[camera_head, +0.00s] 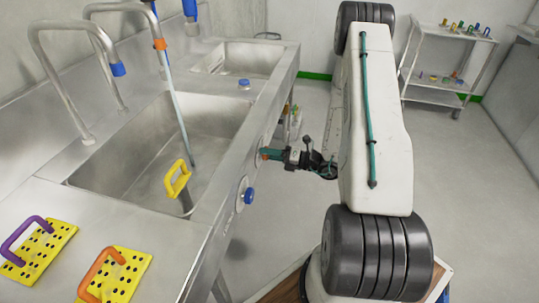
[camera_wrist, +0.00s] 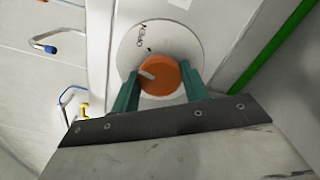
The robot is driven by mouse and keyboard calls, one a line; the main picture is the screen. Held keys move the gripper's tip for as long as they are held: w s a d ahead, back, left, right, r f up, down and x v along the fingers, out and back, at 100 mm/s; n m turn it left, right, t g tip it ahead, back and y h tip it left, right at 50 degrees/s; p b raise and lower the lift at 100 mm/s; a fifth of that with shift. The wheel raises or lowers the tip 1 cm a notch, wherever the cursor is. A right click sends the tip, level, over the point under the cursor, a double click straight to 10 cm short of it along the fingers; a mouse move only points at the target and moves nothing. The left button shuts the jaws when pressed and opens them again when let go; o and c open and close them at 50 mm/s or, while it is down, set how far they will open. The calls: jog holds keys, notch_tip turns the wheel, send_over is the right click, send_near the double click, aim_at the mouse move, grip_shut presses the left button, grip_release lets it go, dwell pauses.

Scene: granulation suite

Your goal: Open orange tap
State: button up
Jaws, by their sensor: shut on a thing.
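The orange tap (camera_wrist: 162,76) is a round knob with a pale pointer mark, set on a round white plate (camera_wrist: 130,45) with printed lettering, seen in the wrist view. My gripper (camera_wrist: 157,90) has its two green fingers on either side of the knob, shut on it. In the head view my gripper (camera_head: 266,154) reaches left to the front panel of the steel sink unit. The knob is mostly hidden there behind the fingers. The pointer mark lies toward the knob's upper left in the wrist view.
A blue knob (camera_head: 249,196) sits on the same panel, nearer the camera. The steel sink (camera_head: 140,165) holds a yellow-handled thing (camera_head: 177,180). Yellow perforated plates with purple (camera_head: 25,235) and orange (camera_head: 100,270) handles lie on the counter. A shelf rack (camera_head: 440,95) stands far right; floor between is clear.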

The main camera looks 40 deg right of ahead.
jog(key=m, duration=0.6)
jog(key=shift+m, duration=0.3)
dwell(0.4)
jog(key=o, duration=1)
jog(key=shift+s, duration=0.1)
jog(key=v, duration=0.7)
jog(key=shift+s+d, duration=0.25)
jog(key=shift+s, duration=0.1)
